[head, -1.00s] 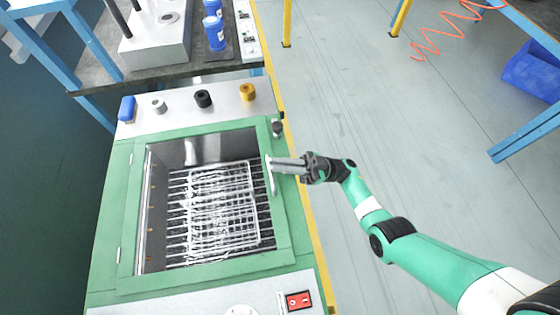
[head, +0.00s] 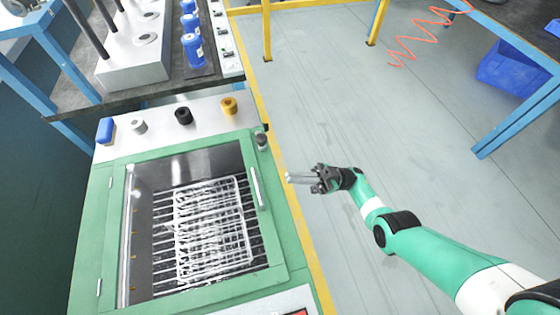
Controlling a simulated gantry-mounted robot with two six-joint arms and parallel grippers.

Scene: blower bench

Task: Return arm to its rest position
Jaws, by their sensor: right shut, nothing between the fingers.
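My right gripper (head: 301,178) is shut and empty. It hangs to the right of the green oven-like box, past the yellow floor line, and is apart from the door handle (head: 260,188). My right arm (head: 430,254) comes in from the lower right. The box's green-framed door (head: 268,270) appears closed, with a white wire rack (head: 212,230) visible through its window. My left gripper is not in view.
Several knobs, including a yellow one (head: 229,106) and a black one (head: 183,116), line the box's top panel. A bench with blue bottles (head: 193,48) stands behind. Open grey floor (head: 340,110) lies to the right, with a blue bin (head: 512,72) beyond.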

